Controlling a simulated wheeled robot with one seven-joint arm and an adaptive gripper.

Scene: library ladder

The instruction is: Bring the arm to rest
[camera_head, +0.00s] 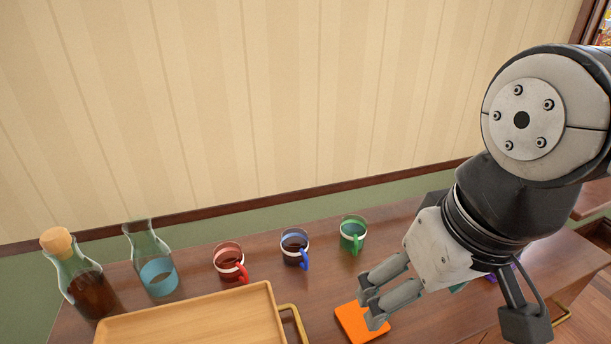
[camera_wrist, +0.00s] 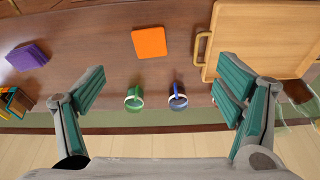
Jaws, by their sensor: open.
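My gripper (camera_head: 370,293) is open and empty, held above the table (camera_head: 318,283) at the right in the head view. Its two fingers stand wide apart in the wrist view (camera_wrist: 160,92). The fingertips appear over or near an orange square (camera_head: 360,322) that lies flat on the table. The orange square also shows in the wrist view (camera_wrist: 149,42), with nothing on it. My arm is bent, and its upper part fills the right side of the head view.
Green (camera_head: 352,234), blue (camera_head: 294,248) and red (camera_head: 230,262) mugs stand in a row near the wall. A carafe (camera_head: 152,262) and a corked bottle (camera_head: 75,275) stand at left. A wooden tray (camera_head: 195,318) lies in front. A purple block (camera_wrist: 28,56) lies beyond my gripper.

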